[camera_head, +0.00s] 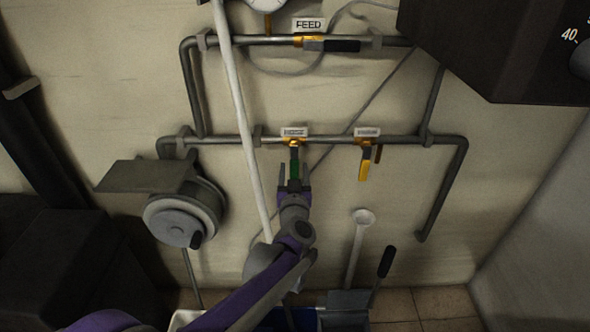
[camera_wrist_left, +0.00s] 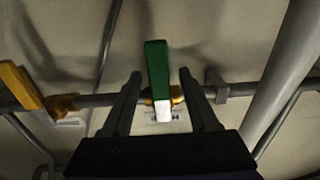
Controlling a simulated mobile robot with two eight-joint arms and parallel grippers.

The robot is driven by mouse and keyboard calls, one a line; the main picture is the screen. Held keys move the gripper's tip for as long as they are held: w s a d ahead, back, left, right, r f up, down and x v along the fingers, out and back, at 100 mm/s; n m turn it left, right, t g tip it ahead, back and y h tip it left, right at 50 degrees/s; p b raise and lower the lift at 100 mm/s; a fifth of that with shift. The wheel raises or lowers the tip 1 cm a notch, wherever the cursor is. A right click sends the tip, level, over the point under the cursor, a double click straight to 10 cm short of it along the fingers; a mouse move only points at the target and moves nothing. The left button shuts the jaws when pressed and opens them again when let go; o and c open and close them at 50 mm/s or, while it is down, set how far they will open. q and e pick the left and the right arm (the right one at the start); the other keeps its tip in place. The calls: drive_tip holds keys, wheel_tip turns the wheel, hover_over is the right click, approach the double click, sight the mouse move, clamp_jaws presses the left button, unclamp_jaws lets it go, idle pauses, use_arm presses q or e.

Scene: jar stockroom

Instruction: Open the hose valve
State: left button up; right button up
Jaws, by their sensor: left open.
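A valve with a green handle (camera_head: 295,168) hangs on the lower horizontal pipe, its handle pointing down, across the pipe. The small label (camera_head: 294,132) above it is too blurred to read for sure. My left gripper (camera_head: 296,178) is open, with its fingers on either side of the green handle. In the left wrist view the green handle (camera_wrist_left: 157,65) stands between the two fingers (camera_wrist_left: 160,78), with a gap on each side. A yellow-handled valve (camera_head: 365,163) hangs to the right, also pointing down. My right gripper is not in view.
A FEED valve (camera_head: 330,45) with a black handle lies along the upper pipe. A white pole (camera_head: 238,110) slants close left of the green valve. A hose reel (camera_head: 185,215) is at left. A dark box (camera_head: 490,45) juts out upper right.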

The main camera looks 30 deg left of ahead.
use_arm(q)
drive_tip(key=shift+w+a, duration=0.25)
drive_tip(key=shift+w, duration=0.3)
clamp_jaws()
idle(1.1)
